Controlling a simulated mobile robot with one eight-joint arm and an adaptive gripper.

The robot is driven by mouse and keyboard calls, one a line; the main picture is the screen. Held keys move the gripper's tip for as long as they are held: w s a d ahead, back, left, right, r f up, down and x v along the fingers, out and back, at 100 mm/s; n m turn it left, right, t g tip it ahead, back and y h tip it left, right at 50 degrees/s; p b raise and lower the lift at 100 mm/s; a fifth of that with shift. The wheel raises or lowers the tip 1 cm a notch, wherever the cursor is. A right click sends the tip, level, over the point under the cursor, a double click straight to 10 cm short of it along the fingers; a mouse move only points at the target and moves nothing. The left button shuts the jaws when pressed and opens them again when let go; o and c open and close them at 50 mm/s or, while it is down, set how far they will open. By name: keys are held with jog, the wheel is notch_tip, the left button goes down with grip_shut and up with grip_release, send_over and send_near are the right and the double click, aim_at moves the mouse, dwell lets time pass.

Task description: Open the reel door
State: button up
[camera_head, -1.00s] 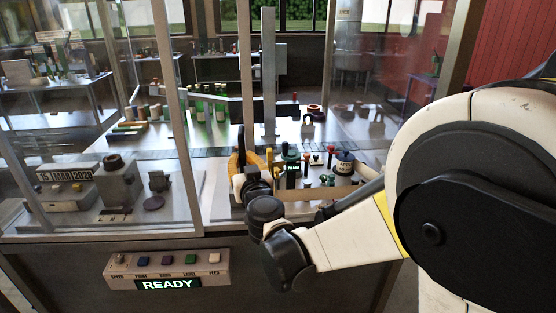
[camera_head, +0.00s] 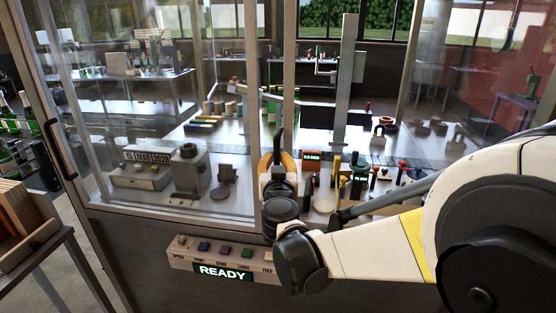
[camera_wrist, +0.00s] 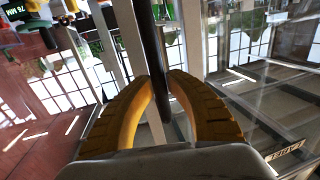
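The reel door is a clear panel in the front of the glass machine cabinet; its grey upright edge (camera_head: 289,70) stands near the middle of the head view. Its black upright handle (camera_head: 279,143) is just left of that edge. My gripper (camera_head: 278,160) is at this handle, its yellow fingers on either side. In the wrist view the black handle bar (camera_wrist: 148,30) runs between the ribbed yellow fingertips (camera_wrist: 161,76), which close on it. The lower part of the handle is hidden by my gripper.
A control box reading READY (camera_head: 222,271) is on the front below. A side door handle (camera_head: 58,150) and a crate table (camera_head: 30,255) are at left.

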jog(key=shift+o, duration=1.3)
jog(key=s+d, duration=0.1)
jog(key=s, duration=1.1)
